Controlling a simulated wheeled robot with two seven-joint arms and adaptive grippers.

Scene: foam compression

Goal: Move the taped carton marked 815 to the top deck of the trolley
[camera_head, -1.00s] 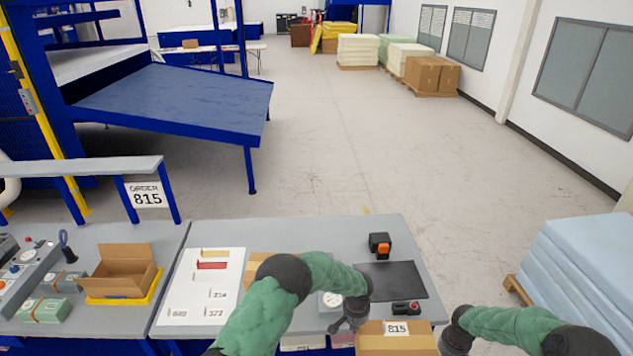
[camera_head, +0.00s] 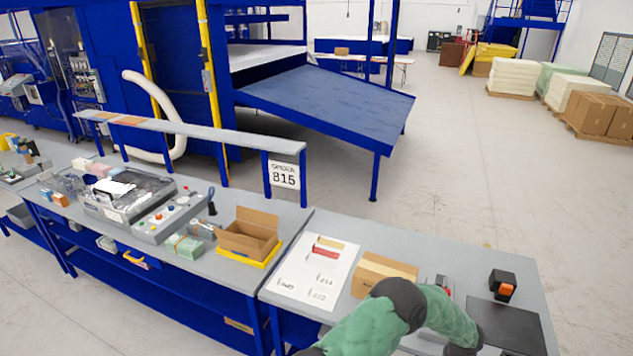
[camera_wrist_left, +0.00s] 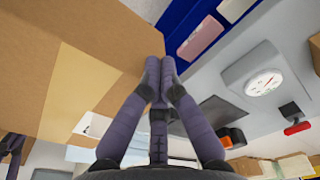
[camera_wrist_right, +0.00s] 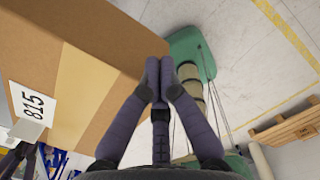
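The brown carton with a white 815 label (camera_wrist_right: 32,108) and a paler tape band fills the upper left of the right wrist view. It also fills the left of the left wrist view (camera_wrist_left: 35,60). My left gripper (camera_wrist_left: 158,65) has its fingers together, tips at the carton's side. My right gripper (camera_wrist_right: 158,65) has its fingers together, tips at the opposite side. The carton is out of the head view. A green-decked object (camera_wrist_right: 188,45) with thin posts and pale rolls stands beyond; I cannot tell surely whether it is the trolley.
The grey table (camera_head: 420,262) holds another brown carton (camera_head: 378,272), a white sheet, a black mat (camera_head: 505,325) and an orange-black device (camera_head: 502,285). A bench with an open box (camera_head: 250,235) adjoins it at left. An ORDER 815 sign (camera_head: 284,175) hangs behind.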

